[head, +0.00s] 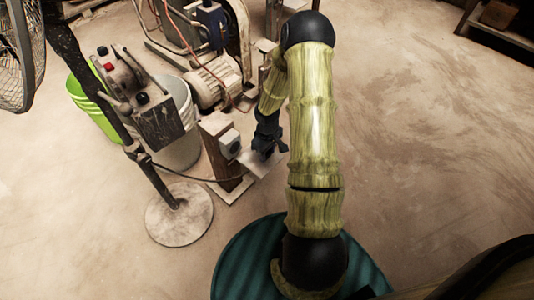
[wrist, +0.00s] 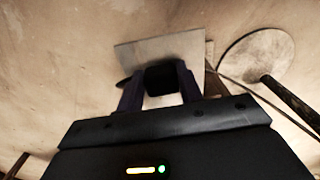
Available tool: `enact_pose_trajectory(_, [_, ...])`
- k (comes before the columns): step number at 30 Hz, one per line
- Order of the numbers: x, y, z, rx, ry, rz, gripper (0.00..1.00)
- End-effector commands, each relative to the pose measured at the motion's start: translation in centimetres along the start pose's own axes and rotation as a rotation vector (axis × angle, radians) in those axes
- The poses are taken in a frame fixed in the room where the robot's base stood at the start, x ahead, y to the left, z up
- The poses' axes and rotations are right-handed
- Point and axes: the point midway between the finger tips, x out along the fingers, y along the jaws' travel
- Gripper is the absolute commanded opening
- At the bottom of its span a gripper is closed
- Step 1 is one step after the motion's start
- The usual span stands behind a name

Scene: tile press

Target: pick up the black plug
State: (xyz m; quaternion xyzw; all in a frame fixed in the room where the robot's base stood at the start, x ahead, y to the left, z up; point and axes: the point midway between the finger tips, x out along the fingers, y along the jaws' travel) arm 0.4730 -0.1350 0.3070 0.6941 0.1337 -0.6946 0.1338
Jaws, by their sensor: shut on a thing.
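My gripper (wrist: 160,88) shows in the wrist view with its two dark fingers on either side of the black plug (wrist: 162,76). The fingers are shut on the plug. A pale metal plate (wrist: 180,46) lies beyond the plug; I cannot tell whether the plug touches it. In the head view my gripper (head: 269,150) is low at the floor-level plate (head: 259,168), just right of a grey socket box (head: 230,143) on a wooden post. The plug cannot be made out clearly in the head view.
A round stand base (head: 180,214) with a pole is at the left; it also shows in the wrist view (wrist: 257,55). A cable runs from the pole toward the post. A control box (head: 150,115), green bucket (head: 95,110) and motor (head: 215,82) stand behind.

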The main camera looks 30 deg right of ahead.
Motion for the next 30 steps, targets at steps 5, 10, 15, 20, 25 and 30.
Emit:
enact_pose_trajectory(5, [-4.2, 0.0, -0.1, 0.001, 0.002, 0.001, 0.13])
enact_pose_trajectory(10, [-6.5, 0.1, 0.0, 0.001, 0.001, 0.001, 0.13])
enact_pose_trajectory(15, [-7.1, 0.0, 0.0, 0.001, 0.0, 0.0, 0.13])
enact_pose_trajectory(20, [-7.0, 0.0, 0.0, 0.001, 0.0, 0.0, 0.13])
enact_pose_trajectory(25, [-7.0, 0.0, 0.0, 0.0, 0.0, 0.0, 0.13])
enact_pose_trajectory(30, [-7.0, 0.0, 0.0, 0.0, 0.0, 0.0, 0.13])
